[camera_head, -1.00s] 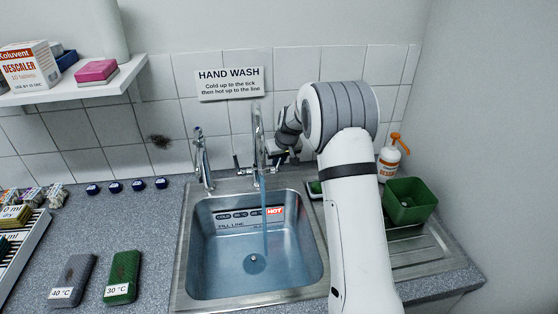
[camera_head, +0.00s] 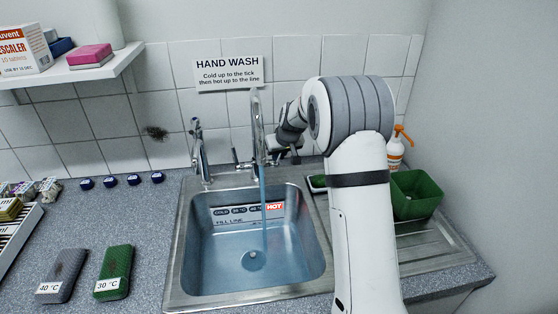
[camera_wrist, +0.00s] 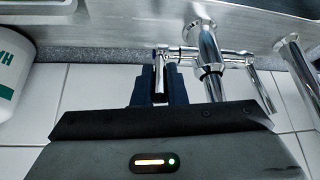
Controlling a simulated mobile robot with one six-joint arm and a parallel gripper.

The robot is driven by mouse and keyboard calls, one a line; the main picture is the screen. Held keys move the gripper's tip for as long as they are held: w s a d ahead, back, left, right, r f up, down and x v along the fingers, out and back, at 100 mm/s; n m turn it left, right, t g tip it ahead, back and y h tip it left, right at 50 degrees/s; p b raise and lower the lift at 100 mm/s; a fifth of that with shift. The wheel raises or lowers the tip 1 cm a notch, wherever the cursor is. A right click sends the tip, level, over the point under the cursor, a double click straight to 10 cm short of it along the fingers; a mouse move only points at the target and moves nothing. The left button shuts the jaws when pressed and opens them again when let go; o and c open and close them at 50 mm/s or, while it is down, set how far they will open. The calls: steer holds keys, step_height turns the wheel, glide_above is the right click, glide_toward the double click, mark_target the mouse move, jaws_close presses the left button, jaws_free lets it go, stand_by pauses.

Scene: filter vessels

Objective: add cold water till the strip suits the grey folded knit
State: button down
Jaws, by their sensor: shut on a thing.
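The grey folded knit (camera_head: 64,275), tagged 40 °C, lies on the counter at the left. The sink (camera_head: 172,290) holds bluish water (camera_head: 225,265), its surface close below the fill line lettering. The strip (camera_head: 247,210) on the sink's back wall shows several fields; HOT is lit red and the others are dark. Water runs from the mixer tap (camera_head: 257,125) in a thin stream (camera_head: 264,205). My gripper (camera_wrist: 160,90) is shut on the tap lever (camera_wrist: 160,65); in the head view it is at the tap's right side, partly hidden by my arm.
A green folded knit (camera_head: 113,272), tagged 30 °C, lies beside the grey one. A second, smaller tap (camera_head: 199,150) stands left of the mixer. A green tub (camera_head: 416,195) and a spray bottle (camera_head: 395,150) stand on the right. A wall sign (camera_head: 228,73) reads cold to the tick, then hot to the line.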

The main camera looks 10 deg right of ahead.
steer(key=c, duration=1.5)
jaws_free()
steer(key=shift+b+v, duration=0.6)
steer(key=shift+v, duration=3.3)
